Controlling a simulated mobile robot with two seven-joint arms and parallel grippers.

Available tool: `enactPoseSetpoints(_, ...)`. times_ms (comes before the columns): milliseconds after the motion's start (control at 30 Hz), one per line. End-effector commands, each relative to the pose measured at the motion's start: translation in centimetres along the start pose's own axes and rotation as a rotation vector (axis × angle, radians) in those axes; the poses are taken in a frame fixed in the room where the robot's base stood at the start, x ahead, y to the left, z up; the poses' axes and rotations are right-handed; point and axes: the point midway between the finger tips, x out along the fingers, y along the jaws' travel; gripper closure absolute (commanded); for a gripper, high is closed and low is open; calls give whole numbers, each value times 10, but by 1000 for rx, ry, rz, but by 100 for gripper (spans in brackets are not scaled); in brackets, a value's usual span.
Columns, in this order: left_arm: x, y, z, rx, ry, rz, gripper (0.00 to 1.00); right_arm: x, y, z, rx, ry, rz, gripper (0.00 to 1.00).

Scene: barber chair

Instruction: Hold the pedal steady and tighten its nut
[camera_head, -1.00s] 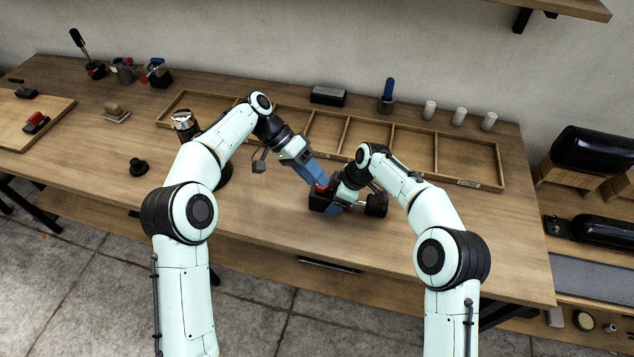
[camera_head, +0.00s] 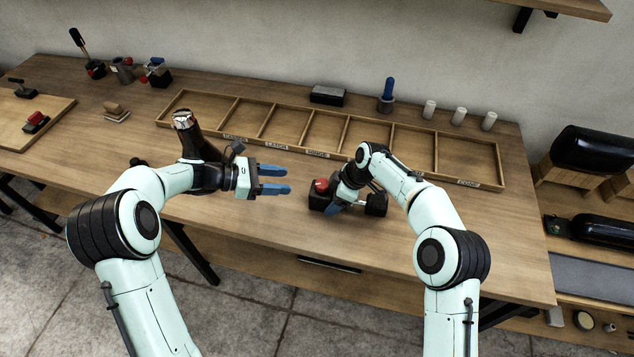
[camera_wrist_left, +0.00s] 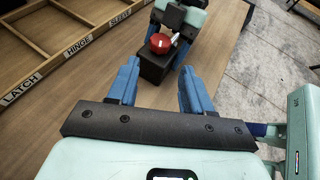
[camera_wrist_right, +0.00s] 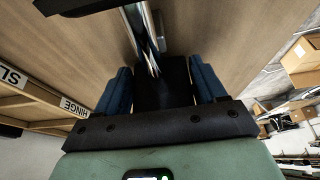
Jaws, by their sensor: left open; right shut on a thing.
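The pedal lies on the bench in front of the tray: a black block (camera_head: 318,201), a metal rod and a second black block (camera_head: 376,204) at the right. A round red part, seemingly its nut (camera_head: 321,185), sits on the left block; it also shows in the left wrist view (camera_wrist_left: 160,43). My right gripper (camera_head: 335,203) is shut on the pedal; the right wrist view shows a black part (camera_wrist_right: 176,82) between its fingers. My left gripper (camera_head: 287,179) is open and empty, left of the nut and apart from it, fingers pointing towards it.
A divided wooden tray (camera_head: 333,156) with labels runs behind the pedal. A dark bottle-like object with a silver top (camera_head: 186,122) stands behind my left wrist. A blue-handled tool (camera_head: 388,92) and white cylinders (camera_head: 459,116) stand at the back. The bench front is clear.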

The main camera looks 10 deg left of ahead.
Motion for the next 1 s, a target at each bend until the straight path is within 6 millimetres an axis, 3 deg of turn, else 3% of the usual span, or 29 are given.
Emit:
enactPoseSetpoints(300,64,-2,0,4,0,-9,50,-1,0,-1,-1,2,2,86)
enactPoseSetpoints(500,96,-2,0,6,0,-8,50,-1,0,-1,-1,2,2,86)
enactPoseSetpoints(700,108,-1,0,6,1,-5,50,-1,0,-1,0,2,2,86)
enactPoseSetpoints(967,110,-1,1,7,0,-5,50,-1,1,-1,0,1,2,86)
enactPoseSetpoints(1000,110,-1,1,7,0,-5,57,-1,1,-1,0,1,2,86)
